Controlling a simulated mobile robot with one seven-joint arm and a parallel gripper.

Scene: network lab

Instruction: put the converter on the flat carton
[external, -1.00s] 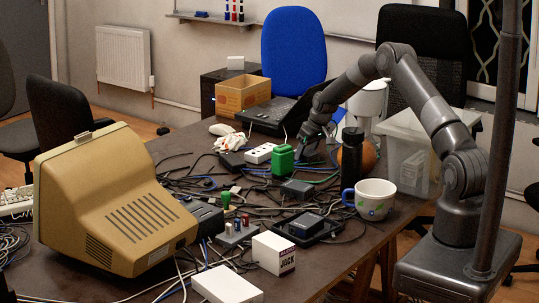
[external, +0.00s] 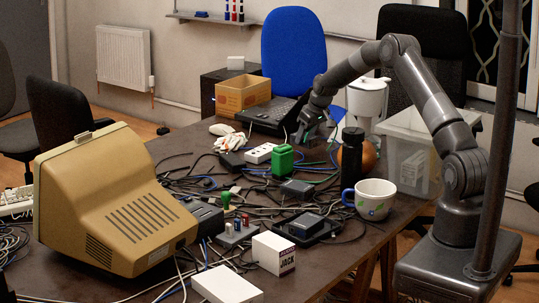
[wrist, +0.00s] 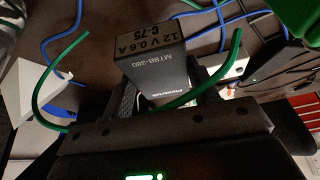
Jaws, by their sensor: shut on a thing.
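The converter, a dark grey block with "12 V 0.6 A" printed on its end face, is between my gripper's jaws in the wrist view (wrist: 158,70). My gripper (external: 308,135) is shut on it, over the back part of the table beside the laptop. In the external view the converter is too dark to tell from the fingers. A white, low, flat carton (external: 227,286) lies at the table's front edge, well away from my gripper. Its top looks bare.
Cables cover the table; a green cable (wrist: 190,95) crosses close to the converter in the wrist view. A green block (external: 283,160), a black bottle (external: 351,155), a mug (external: 374,199), a small white box (external: 273,253) and a beige monitor (external: 115,205) stand around.

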